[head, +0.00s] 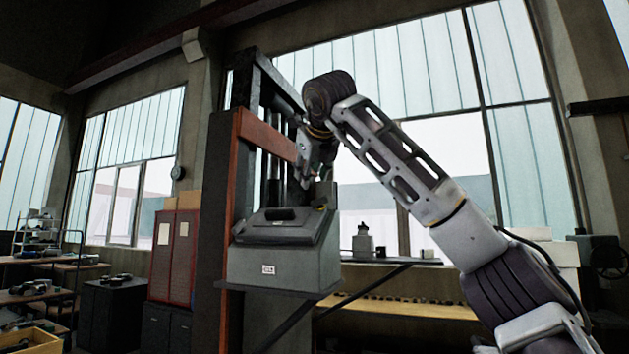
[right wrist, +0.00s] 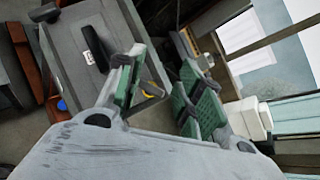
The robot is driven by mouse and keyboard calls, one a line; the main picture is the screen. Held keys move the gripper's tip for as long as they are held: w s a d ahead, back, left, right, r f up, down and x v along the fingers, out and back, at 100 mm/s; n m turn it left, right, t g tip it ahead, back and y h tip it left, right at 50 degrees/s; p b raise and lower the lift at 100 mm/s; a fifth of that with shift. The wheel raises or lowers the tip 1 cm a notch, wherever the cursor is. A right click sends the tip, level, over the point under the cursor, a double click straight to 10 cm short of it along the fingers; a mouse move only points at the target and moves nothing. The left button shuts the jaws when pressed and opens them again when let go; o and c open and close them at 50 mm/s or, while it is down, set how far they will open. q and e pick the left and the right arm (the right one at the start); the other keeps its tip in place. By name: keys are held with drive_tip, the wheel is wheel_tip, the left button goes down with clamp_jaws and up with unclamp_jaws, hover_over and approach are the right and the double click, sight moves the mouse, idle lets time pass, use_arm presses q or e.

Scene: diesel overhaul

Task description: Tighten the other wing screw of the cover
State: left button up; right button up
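A grey box with a sloped cover (head: 290,232) stands on a bracket shelf by the dark column, with a black handle on the cover. A small dark part with yellow (head: 321,204) is at the cover's upper right corner; it may be a wing screw, but it is too small to be sure. My right gripper (head: 312,178) is just above that corner. In the right wrist view its green-padded fingers (right wrist: 163,66) are apart, and a dark piece with a yellow ring (right wrist: 149,94) shows beside the left finger. I see no grip on it. My left gripper is out of view.
The orange-edged column (head: 232,170) rises close behind the box. A shelf with a small grey fixture (head: 363,241) lies to the right. A red cabinet (head: 174,255) stands further back at left.

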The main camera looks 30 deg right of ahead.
sight(318, 200)
drive_tip(key=shift+w+d+f+n+g+y+p, duration=0.15)
drive_tip(key=shift+n+g+y+p, duration=0.85)
drive_tip(key=shift+n, duration=1.25)
drive_tip(key=shift+w+d+f+n+g+y+p, duration=0.15)
drive_tip(key=shift+n+g+y+p, duration=0.8)
drive_tip(key=shift+n, duration=1.25)
drive_tip(key=shift+d+f+n+g+y+p, duration=0.1)
drive_tip(key=shift+f+n+g+y+p, duration=0.3)
drive_tip(key=shift+n+y, duration=1.4)
drive_tip(key=shift+n+g+h, duration=0.25)
drive_tip(key=shift+n+g, duration=0.5)
drive_tip(key=shift+n, duration=0.5)
drive_tip(key=shift+w+d+f, duration=0.3)
drive_tip(key=shift+d+f, duration=0.1)
drive_tip(key=shift+f, duration=0.2)
drive_tip(key=shift+w+d+f, duration=0.35)
drive_tip(key=shift+d+f, duration=0.15)
drive_tip(key=shift+f, duration=0.3)
drive_tip(key=shift+w+d+f, duration=0.3)
drive_tip(key=shift+d+f, duration=0.15)
drive_tip(key=shift+f, duration=0.3)
drive_tip(key=shift+c, duration=0.3)
